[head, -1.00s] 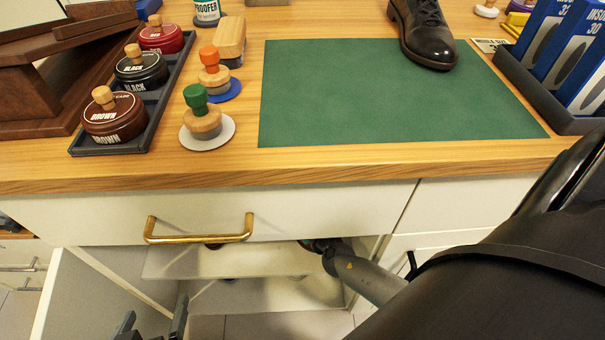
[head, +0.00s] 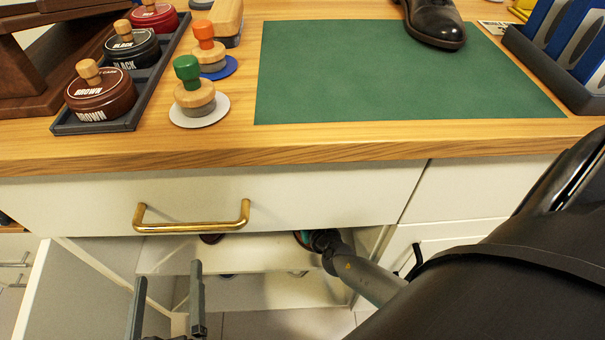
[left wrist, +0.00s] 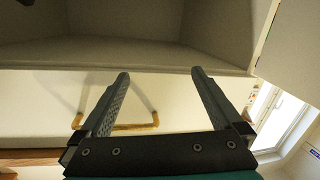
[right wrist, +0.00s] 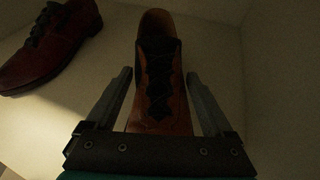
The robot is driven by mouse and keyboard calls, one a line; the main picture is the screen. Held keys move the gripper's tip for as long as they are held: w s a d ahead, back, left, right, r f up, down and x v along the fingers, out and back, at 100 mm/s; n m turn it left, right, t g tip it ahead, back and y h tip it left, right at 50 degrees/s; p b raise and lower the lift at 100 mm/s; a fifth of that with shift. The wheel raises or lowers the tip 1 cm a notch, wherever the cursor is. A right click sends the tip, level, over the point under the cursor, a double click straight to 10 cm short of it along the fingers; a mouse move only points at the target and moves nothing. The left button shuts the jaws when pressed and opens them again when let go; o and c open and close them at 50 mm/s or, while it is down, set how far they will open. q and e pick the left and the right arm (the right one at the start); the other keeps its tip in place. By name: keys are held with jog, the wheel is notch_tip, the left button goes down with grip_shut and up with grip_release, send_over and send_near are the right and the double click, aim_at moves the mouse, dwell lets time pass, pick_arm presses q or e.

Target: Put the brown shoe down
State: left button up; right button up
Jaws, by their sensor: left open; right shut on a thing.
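The brown shoe (right wrist: 160,60) with dark laces lies lengthwise between the fingers of my right gripper (right wrist: 158,78), which is shut on it. They are inside the pale cubby, and a shelf surface is close beneath. Whether the sole touches that surface I cannot tell. In the head view my right gripper (head: 318,240) reaches under the counter drawer, and the shoe is mostly hidden. My left gripper (head: 167,272) is open and empty before the cubby at lower left; its spread fingers also show in the left wrist view (left wrist: 158,75).
A dark red shoe (right wrist: 55,45) lies left of the brown one in the cubby. A brass-handled drawer (head: 300,195) overhangs the opening; an open door (head: 75,295) stands at left. On the counter are a green mat (head: 390,80), a black shoe (head: 435,25) and polish tins (head: 100,95).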

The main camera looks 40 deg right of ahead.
pick_arm(q)
jog(key=shift+s+d+r+t, duration=0.1)
jog(key=shift+s+r+t, duration=0.15)
jog(key=shift+t, duration=0.15)
pick_arm(e)
jog(key=shift+w+f, duration=0.1)
jog(key=o, duration=1.5)
jog(key=shift+f, duration=0.2)
pick_arm(q)
jog(key=shift+w, duration=0.1)
pick_arm(e)
jog(key=shift+r, duration=0.1)
